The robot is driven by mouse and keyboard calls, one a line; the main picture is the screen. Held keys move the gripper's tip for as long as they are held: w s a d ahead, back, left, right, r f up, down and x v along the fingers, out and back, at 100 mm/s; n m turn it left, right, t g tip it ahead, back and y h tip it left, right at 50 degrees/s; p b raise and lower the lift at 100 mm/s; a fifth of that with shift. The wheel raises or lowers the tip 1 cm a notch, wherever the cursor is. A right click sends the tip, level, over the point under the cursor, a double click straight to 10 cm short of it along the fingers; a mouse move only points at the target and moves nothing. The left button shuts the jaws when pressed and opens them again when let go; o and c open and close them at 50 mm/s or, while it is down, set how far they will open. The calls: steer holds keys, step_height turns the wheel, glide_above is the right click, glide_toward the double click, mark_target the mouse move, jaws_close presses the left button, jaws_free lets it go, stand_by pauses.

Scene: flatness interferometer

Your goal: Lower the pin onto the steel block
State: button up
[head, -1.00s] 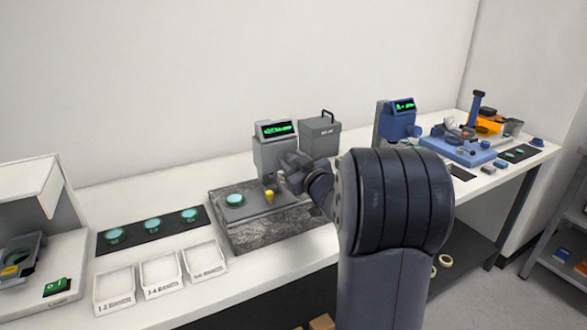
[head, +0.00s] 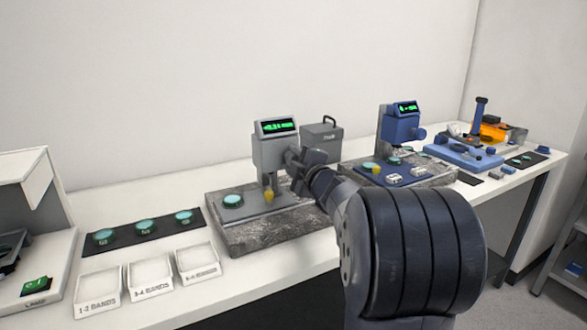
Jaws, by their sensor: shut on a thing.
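The grey gauge (head: 268,152) with a green lit display (head: 277,127) stands at the back of a speckled stone slab (head: 262,236). A slim pin (head: 267,180) points down from its head, just above or behind a small yellow piece (head: 269,196). I cannot tell whether the pin touches anything below. A grey steel plate (head: 248,208) lies on the slab; a separate steel block cannot be made out. My gripper (head: 303,168) is at the gauge's right side, shut on what seems to be its side knob, which the jaws mostly hide.
A teal disc (head: 233,201) sits on the plate's left. A blue gauge (head: 401,125) with its own slab stands to the right. A lidded grey box (head: 321,140) is behind. Three white trays (head: 150,277) and a black mat (head: 122,244) with teal discs are at left.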

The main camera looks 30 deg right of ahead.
steer(key=n, duration=0.1)
steer(key=n+b, duration=0.2)
steer(key=n, duration=0.1)
steer(key=shift+f, duration=0.25)
steer(key=shift+n+b, duration=0.8)
steer(key=shift+n, duration=0.4)
steer(key=shift+r, duration=0.1)
steer(key=o, duration=1)
steer(key=shift+c, duration=0.2)
steer(key=shift+s, duration=0.1)
steer(key=s, duration=1)
steer(key=shift+s+d+p, duration=0.15)
steer(key=shift+s+p, duration=0.2)
steer(key=shift+w, duration=0.1)
